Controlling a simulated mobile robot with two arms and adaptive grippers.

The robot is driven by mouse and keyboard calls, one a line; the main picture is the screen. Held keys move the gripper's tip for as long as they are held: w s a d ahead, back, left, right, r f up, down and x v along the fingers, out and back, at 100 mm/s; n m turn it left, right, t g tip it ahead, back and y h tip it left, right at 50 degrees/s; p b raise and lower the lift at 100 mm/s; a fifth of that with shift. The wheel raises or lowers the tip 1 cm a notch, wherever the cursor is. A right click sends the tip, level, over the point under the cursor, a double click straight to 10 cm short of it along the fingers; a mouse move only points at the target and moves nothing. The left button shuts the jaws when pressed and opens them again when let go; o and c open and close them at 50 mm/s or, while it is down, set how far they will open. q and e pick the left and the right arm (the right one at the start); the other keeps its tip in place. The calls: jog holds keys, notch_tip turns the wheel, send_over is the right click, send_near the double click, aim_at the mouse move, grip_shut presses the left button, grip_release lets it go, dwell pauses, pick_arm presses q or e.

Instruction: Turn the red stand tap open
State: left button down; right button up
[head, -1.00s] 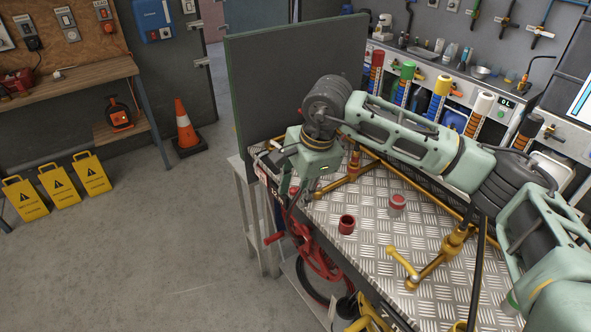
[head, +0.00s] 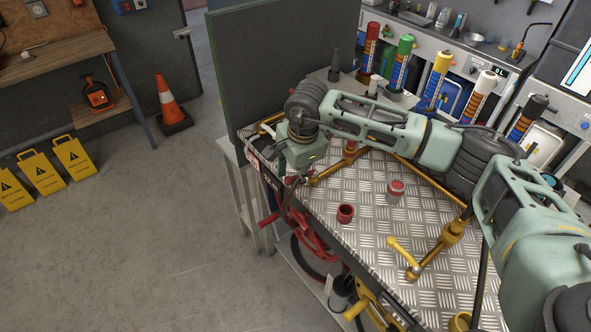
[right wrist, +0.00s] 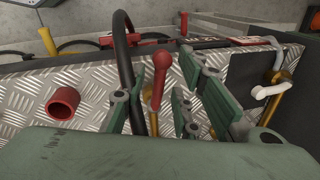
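The red tap lever (right wrist: 160,72) stands in the right wrist view, with brass (right wrist: 154,122) below it. It lies between the two fingers of my right gripper (right wrist: 157,100), which are spread apart with a visible gap on each side. In the head view my right gripper (head: 292,178) points down over the far left edge of the metal bench. A small piece of the red tap (head: 290,184) shows beneath it; the rest is hidden by the gripper. My left gripper is not in view.
A loose red fitting (head: 345,213) and a red-and-grey one (head: 396,190) sit on the tread-plate bench top (head: 370,235). A yellow-handled tap (head: 405,257) stands near the front. A black hose (right wrist: 124,60) arches beside the lever. A red reel (head: 312,243) hangs below.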

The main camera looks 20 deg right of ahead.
grip_shut()
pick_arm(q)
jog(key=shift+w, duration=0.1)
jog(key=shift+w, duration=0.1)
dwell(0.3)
